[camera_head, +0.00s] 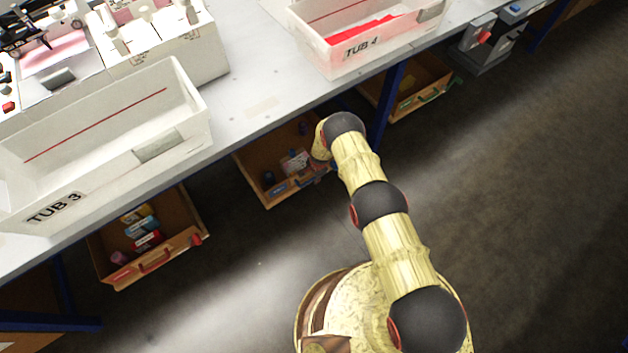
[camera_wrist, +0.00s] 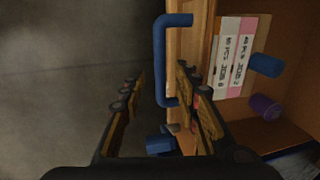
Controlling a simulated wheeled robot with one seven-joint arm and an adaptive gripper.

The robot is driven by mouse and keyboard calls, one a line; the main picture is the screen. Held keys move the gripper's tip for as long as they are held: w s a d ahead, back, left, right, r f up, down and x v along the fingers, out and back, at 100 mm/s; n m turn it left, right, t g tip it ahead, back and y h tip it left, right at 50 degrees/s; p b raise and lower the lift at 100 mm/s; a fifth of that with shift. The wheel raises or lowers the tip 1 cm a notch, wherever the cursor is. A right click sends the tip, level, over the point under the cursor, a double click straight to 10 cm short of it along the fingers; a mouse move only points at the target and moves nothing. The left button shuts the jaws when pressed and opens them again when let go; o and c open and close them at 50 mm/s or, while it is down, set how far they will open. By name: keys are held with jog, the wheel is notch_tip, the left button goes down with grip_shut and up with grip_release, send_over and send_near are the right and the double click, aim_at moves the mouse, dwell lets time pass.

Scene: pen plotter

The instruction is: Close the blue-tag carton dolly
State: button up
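The blue-tag carton dolly (camera_head: 250,181) is the middle wooden box under the bench in the head view, and it stands out from beneath the bench edge. In the wrist view its front wall (camera_wrist: 186,40) carries a blue handle (camera_wrist: 159,60), with a blue piece (camera_wrist: 160,146) lower down. Cartons (camera_wrist: 236,58) and blue and purple rolls are inside. My gripper (camera_wrist: 161,72) is open, with one finger on each side of the handle bar in the picture. I cannot tell whether it touches the handle. In the head view my arm hides the gripper.
A red-handled box (camera_head: 110,264) stands out to the left and a green-handled box (camera_head: 394,113) to the right. A blue bench leg (camera_head: 388,100) stands right of the middle dolly. White tubs (camera_head: 185,105) sit on the bench (camera_head: 250,85). The floor in front is clear.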

jog(key=shift+w+a+f+b, duration=0.15)
jog(key=shift+f+b, duration=0.15)
jog(key=shift+f, duration=0.4)
jog(key=shift+w+f+b, duration=0.1)
jog(key=shift+f+b, duration=0.15)
jog(key=shift+f, duration=0.4)
jog(key=shift+c, duration=0.8)
grip_shut()
